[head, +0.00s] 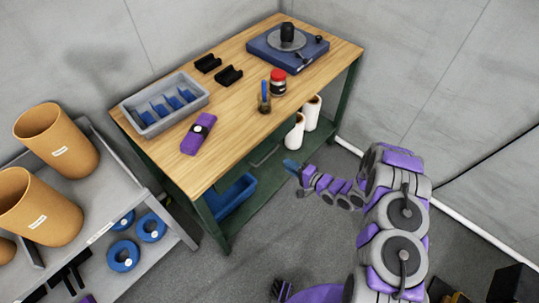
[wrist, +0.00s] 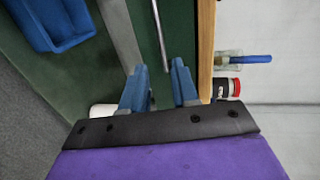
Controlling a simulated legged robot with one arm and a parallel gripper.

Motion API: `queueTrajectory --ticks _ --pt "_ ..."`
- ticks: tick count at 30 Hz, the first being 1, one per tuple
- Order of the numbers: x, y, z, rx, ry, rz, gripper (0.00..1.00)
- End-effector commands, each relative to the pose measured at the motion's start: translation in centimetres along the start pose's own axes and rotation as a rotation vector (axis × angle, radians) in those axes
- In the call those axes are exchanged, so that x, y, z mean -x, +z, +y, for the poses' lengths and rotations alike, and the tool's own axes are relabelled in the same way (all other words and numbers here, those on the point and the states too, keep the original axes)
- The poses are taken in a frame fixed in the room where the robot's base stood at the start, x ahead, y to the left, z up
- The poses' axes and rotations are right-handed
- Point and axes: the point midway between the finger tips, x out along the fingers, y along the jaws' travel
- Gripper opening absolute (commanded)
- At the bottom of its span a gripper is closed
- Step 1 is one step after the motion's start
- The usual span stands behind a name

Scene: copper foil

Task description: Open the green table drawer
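The green drawer front (wrist: 180,35) lies under the wooden table top, turned sideways in the wrist view. It appears flush, though the head view shows it only at a steep angle. A thin metal handle bar (wrist: 160,35) runs along it; in the head view the handle (head: 265,156) is a small line below the table edge. My gripper (wrist: 160,92) is open, its two blue fingers apart with nothing clearly held. The bar's near end shows between the fingertips; contact cannot be told. In the head view my gripper (head: 291,167) is just right of the handle.
The wooden table top (head: 235,112) holds a grey bin, purple box, jars and a blue turntable device. A blue bin (head: 232,194) and white rolls (head: 295,132) are on the lower shelf (head: 263,186). A grey rack with orange pots (head: 57,143) stands left. Floor in front is clear.

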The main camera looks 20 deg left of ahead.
Motion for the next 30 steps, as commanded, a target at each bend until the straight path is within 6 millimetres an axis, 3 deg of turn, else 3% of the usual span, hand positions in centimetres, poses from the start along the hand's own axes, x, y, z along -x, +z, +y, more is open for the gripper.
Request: queueTrajectory --ticks 12,18,30 --pt "-7.5 0.0 0.0 0.004 -0.005 -0.002 0.29" --pt "-10.3 0.0 0.1 0.003 0.000 -0.001 0.29" --pt "-11.3 -0.2 -0.1 0.000 -0.002 0.002 0.29"
